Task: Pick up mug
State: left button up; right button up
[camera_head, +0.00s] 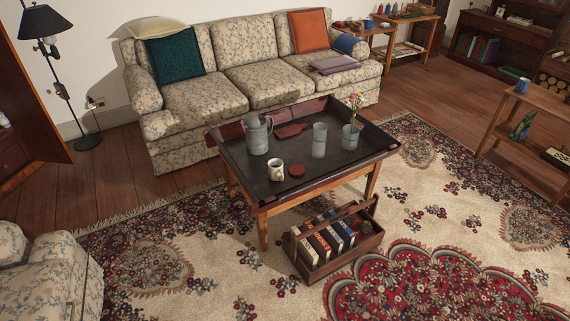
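A cream mug (276,171) stands upright on the dark top of the coffee table (311,174), near its front left corner. Its handle seems to face right. A dark red round coaster (297,170) lies just right of it. A blue mug-like cup (522,86) stands on the wooden shelf at the right edge. Another small blue cup (368,25) is on the side table at the back. Neither of my grippers shows in this view.
The table also holds a grey metal pitcher (257,137), a grey cup (319,140), a flower vase (351,134) and a red board (290,131). A wooden book caddy (336,242) stands on the rug before it. A floral sofa (250,85) is behind; an armchair (50,280) is front left.

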aim_at(276, 166)
jog(key=i+l, duration=0.2)
jog(key=i, duration=0.25)
jog(key=i+l+z, duration=0.1)
jog(key=i+l, duration=0.15)
jog(key=i, duration=0.15)
jog(key=i+l, duration=0.2)
jog(key=i, duration=0.25)
jog(key=i+l+z, duration=0.1)
jog(key=i, duration=0.35)
